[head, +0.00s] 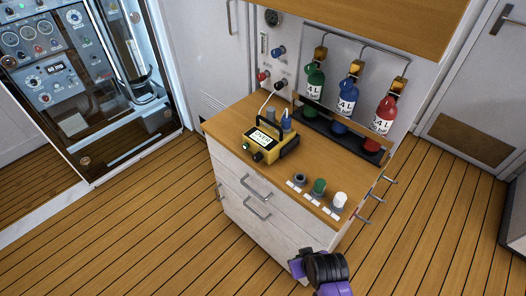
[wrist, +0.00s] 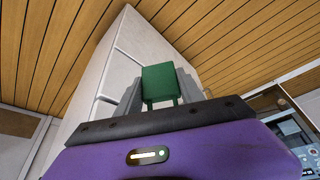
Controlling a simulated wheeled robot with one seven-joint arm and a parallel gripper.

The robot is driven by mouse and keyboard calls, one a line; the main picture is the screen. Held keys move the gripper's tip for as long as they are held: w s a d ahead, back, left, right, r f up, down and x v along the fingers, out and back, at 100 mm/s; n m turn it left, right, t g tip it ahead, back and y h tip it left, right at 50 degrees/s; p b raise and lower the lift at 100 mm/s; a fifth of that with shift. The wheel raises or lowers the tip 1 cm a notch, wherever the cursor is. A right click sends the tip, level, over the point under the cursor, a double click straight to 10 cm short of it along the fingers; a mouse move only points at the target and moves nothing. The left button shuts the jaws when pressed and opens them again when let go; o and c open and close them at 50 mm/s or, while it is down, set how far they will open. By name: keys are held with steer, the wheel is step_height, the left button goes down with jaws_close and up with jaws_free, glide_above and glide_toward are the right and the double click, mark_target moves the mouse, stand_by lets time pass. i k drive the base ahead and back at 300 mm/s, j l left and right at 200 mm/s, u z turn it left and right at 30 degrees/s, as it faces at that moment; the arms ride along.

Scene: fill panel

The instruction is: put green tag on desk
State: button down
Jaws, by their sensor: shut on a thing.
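In the wrist view, my gripper (wrist: 160,98) is shut on a green tag (wrist: 160,83), a small dark green block held between two grey fingers. In the head view, my purple and black wrist shows at the bottom, low in front of the desk's near corner. The tag cannot be made out there. The desk (head: 335,165) is a white drawer cabinet with a wooden top. In the wrist view, its pale side appears behind the tag, with the wooden floor beyond.
On the desk stand a yellow meter (head: 262,141), a black rack (head: 318,125) with green, blue and red bottles, and black, green (head: 319,186) and white (head: 339,200) caps along the front edge. Drawer handles (head: 257,187) stick out. Bare wood lies mid-top.

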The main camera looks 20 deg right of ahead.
mark_target(237, 123)
steer(key=i+j, duration=0.15)
steer(key=j, duration=0.2)
steer(key=i+j+z, duration=0.1)
steer(key=j, duration=0.25)
steer(key=i+j, duration=0.2)
steer(key=j, duration=0.15)
steer(key=i+j+z, duration=0.1)
steer(key=j, duration=0.3)
steer(key=i+j, duration=0.2)
steer(key=j, duration=0.15)
